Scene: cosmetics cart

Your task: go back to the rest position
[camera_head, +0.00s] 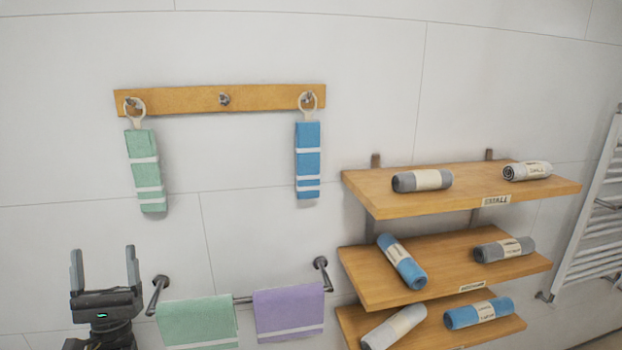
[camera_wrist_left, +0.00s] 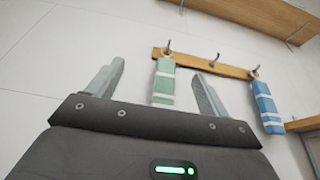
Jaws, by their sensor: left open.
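My left gripper (camera_head: 105,268) stands at the lower left of the head view, fingers up, open and empty. It is in front of the wall, left of the towel bar, and below the green hanging towel. In the left wrist view its two open fingers (camera_wrist_left: 152,88) show with nothing held between them; the green towel (camera_wrist_left: 164,84) appears beyond the gap. My right gripper is in neither view.
A wooden hook rail (camera_head: 222,98) holds a green towel (camera_head: 146,170) and a blue towel (camera_head: 308,160). A bar (camera_head: 243,300) carries green and lilac towels. Wooden shelves (camera_head: 430,205) with several rolled towels are right of it, a white radiator (camera_head: 598,225) at far right.

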